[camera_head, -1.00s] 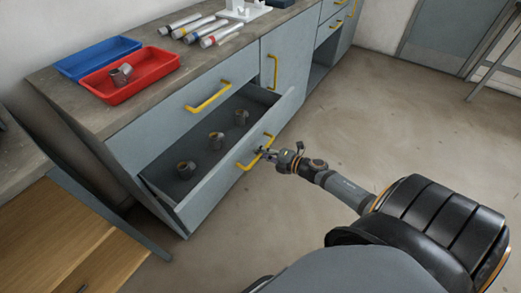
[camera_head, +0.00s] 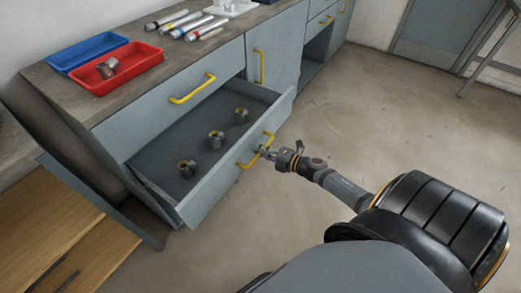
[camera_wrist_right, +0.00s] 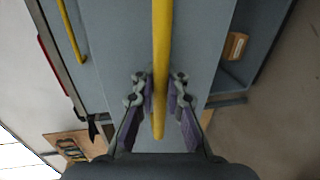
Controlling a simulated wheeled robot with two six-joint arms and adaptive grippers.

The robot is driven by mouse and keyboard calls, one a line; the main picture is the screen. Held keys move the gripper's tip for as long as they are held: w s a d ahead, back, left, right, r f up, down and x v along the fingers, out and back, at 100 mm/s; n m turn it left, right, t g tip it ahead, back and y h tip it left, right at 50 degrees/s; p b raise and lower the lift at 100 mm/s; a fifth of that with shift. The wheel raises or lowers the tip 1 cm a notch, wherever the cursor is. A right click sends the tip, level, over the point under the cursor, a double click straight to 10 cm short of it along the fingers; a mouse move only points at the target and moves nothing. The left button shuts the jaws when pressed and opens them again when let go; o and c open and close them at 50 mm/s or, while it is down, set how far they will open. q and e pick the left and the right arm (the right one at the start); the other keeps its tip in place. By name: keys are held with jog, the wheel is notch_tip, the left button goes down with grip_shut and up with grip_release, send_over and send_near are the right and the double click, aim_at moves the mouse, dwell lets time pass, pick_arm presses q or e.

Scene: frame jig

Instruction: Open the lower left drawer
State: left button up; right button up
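The lower left drawer (camera_head: 208,198) stands well open under the shut upper drawer (camera_head: 165,118). Three grey-brown cylindrical parts stand in a row inside it. Its yellow bar handle (camera_head: 246,162) is on the front panel, and it also shows in the right wrist view (camera_wrist_right: 160,50). My right gripper (camera_head: 262,151) is at the handle; in the right wrist view its two purple-padded fingers (camera_wrist_right: 160,97) lie on both sides of the yellow bar, closed against it. My left gripper is not in view.
A blue tray (camera_head: 68,63) and a red tray (camera_head: 145,66) holding a metal part are on the cabinet top (camera_head: 75,99). Several tubes lie behind them. A wooden surface (camera_head: 40,215) is at lower left. The floor (camera_head: 370,110) to the right is clear.

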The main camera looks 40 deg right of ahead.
jog(key=o, duration=0.5)
jog(key=shift+c, duration=0.2)
jog(key=v, duration=1.2)
